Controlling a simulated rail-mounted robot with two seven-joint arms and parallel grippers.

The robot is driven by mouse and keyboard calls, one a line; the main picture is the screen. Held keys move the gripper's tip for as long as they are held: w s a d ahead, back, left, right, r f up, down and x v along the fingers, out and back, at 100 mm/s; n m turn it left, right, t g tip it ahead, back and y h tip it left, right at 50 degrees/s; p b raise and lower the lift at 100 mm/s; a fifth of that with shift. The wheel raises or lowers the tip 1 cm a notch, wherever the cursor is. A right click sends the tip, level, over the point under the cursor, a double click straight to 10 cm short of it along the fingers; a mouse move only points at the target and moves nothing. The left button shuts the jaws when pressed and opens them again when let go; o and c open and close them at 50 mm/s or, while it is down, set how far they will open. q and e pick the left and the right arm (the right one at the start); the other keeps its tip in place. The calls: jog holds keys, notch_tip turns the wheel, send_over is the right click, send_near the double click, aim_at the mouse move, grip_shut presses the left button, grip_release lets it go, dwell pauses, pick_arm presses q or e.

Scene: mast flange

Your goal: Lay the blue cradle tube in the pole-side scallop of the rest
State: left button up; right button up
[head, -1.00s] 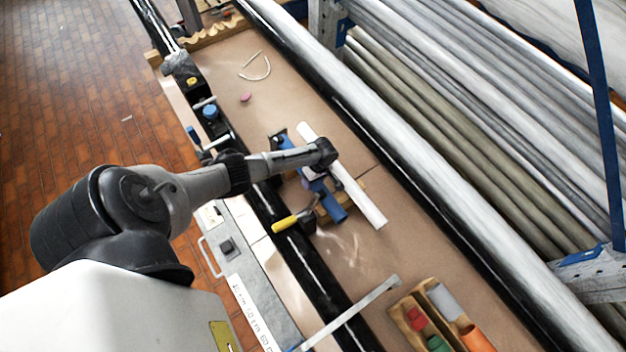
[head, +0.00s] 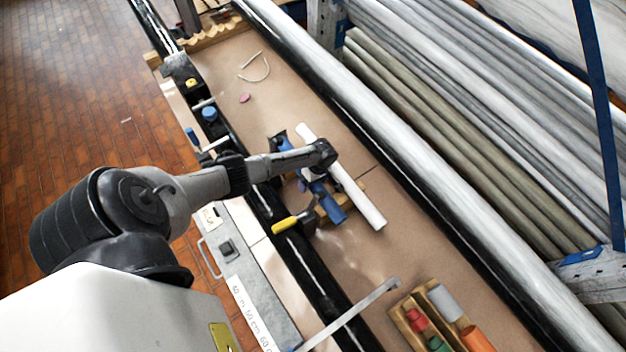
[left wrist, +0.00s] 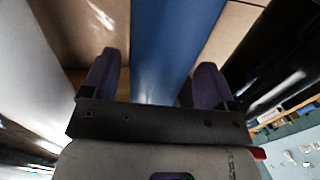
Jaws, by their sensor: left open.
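The blue tube (head: 335,209) lies slantwise at the middle of the bench in the head view, partly hidden under my left arm. A white tube (head: 364,200) lies beside it on the right. My left gripper (head: 307,183) is at the blue tube. In the left wrist view the open purple fingers (left wrist: 155,78) stand on either side of the blue tube (left wrist: 172,40), with gaps visible. My right gripper is out of view.
A yellow-handled tool (head: 287,224) lies just below the blue tube. A wooden tray (head: 398,312) with coloured pieces stands at the lower right. A long pale pole (head: 400,155) runs along the bench's right side.

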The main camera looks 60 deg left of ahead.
pick_arm(q)
jog(key=v, duration=1.3)
jog(key=shift+r, duration=0.4)
jog(key=shift+w, duration=0.15)
